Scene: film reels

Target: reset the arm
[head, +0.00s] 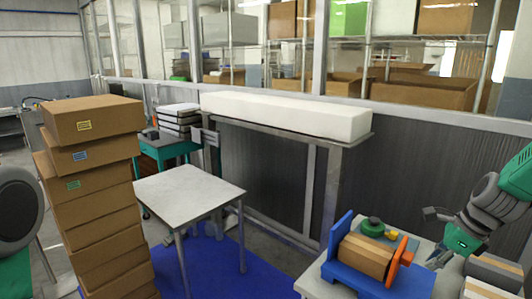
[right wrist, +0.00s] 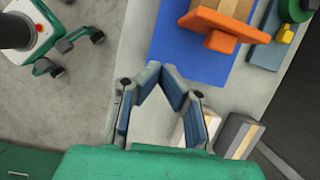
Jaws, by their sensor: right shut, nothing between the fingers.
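My right gripper (head: 437,262) is at the right of the head view, above the near table (head: 315,288) and to the right of the blue stand (head: 341,232). Its fingertips (right wrist: 163,76) meet in the right wrist view, and it is shut and empty. My left gripper is not in view.
A green round part (head: 373,227) and a yellow part (head: 392,234) lie behind the roll. Grey-topped boxes (head: 495,271) stand below my right arm. A bare white table (head: 187,193) and a tall stack of cartons (head: 95,195) stand to the left.

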